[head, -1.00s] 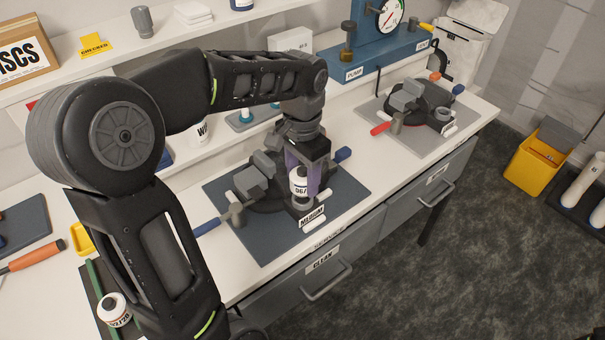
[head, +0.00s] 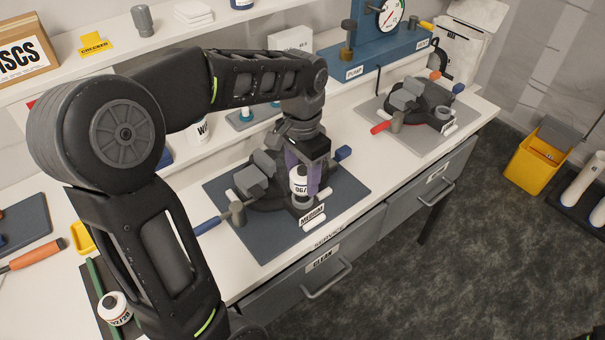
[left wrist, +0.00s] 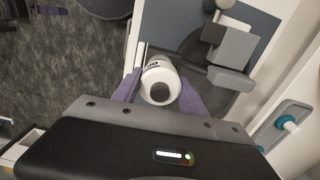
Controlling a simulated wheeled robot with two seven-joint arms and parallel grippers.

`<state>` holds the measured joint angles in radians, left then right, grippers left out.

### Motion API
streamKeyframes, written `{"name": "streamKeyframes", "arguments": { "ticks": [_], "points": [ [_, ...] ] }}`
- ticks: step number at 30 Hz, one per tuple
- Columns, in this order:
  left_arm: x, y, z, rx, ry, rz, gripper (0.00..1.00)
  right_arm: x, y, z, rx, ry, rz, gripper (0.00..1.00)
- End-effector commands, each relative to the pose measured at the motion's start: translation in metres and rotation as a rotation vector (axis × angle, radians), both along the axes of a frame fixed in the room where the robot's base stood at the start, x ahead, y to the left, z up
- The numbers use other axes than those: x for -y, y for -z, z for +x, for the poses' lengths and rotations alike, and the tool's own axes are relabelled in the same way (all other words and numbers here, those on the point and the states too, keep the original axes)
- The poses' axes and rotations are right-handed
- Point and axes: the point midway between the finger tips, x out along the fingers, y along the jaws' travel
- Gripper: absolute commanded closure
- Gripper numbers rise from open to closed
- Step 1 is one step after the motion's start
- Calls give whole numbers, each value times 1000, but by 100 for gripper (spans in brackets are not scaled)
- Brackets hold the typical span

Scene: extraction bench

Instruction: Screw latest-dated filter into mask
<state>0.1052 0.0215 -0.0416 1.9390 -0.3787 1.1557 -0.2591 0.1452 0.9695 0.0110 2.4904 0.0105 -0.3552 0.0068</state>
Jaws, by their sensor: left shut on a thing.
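My left gripper (head: 303,176) is shut on a white filter (head: 299,182) with black print that reads "96/" in part. The filter is upright at the front of the dark mask (head: 268,194) clamped on the blue-grey mat, just above the "MEDIUM" label. In the left wrist view the filter (left wrist: 160,82) sits between the two purple fingers. I cannot tell whether its thread is engaged in the mask port. Another white filter (head: 114,308) with a red band and print stands in a dark rack at the lower left.
A second dark mask (head: 420,103) with a red-handled clamp sits on a grey mat at right. Behind it stands a blue pump with a gauge (head: 390,14). Drawers (head: 297,287) line the bench front. A yellow bin (head: 538,160) stands on the floor. A shelf runs along the back.

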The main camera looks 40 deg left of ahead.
Motion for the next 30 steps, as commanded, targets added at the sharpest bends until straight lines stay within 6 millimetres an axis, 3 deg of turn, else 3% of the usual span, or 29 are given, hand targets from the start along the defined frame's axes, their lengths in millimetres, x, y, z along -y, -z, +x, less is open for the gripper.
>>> {"name": "streamKeyframes", "arguments": {
  "ticks": [30],
  "points": [
    [0, 7, 0, 0, 0, 0, 98, 0, 5, 0, 0, 0, 0, 24]
  ]
}}
